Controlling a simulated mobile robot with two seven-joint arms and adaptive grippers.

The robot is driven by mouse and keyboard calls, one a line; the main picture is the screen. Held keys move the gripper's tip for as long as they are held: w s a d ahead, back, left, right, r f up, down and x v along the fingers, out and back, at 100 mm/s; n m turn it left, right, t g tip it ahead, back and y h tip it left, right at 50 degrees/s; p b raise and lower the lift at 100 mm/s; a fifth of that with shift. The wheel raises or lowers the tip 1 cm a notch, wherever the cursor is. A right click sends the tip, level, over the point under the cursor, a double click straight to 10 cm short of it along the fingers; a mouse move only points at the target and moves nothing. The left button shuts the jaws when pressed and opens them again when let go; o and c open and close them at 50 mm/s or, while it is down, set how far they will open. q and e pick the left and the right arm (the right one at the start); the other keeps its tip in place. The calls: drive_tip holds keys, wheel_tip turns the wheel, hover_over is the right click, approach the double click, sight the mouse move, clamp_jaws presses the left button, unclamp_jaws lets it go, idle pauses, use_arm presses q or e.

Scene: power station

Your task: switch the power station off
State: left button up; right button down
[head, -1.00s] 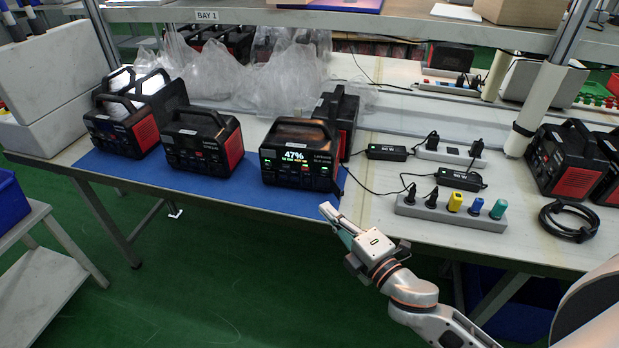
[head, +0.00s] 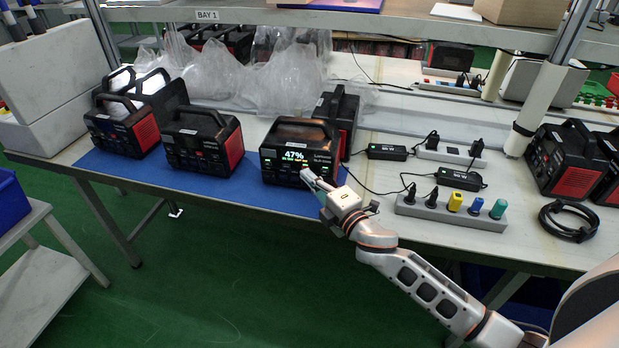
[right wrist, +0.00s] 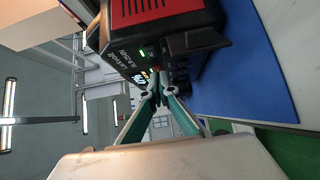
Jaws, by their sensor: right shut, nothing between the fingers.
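The power station (head: 280,152) with a lit display reading 47% stands on the blue mat (head: 240,190). Its black front has small green lights below the display. My right gripper (head: 308,176) is shut and empty, its fingertips close in front of the lower right of that front. In the right wrist view the power station (right wrist: 122,52) shows sideways, with a red side panel and green lights. The fingertips of my right gripper (right wrist: 154,84) meet close to its front there; I cannot tell whether they touch it. My left gripper is not in view.
Two more black and red power stations (head: 203,140) (head: 125,128) stand left on the mat. Another stands close behind the lit one. A grey power strip (head: 452,212) with colored plugs, adapters and a coiled cable (head: 568,220) lie to the right. Clear plastic wrap lies behind.

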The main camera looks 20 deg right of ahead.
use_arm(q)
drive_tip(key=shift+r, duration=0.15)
use_arm(e)
drive_tip(key=shift+w+d+r, duration=0.1)
drive_tip(key=shift+w+d, duration=0.3)
drive_tip(key=shift+w, duration=0.15)
drive_tip(key=shift+w+d, duration=0.1)
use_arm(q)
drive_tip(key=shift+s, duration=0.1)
use_arm(e)
drive_tip(key=shift+d, duration=0.1)
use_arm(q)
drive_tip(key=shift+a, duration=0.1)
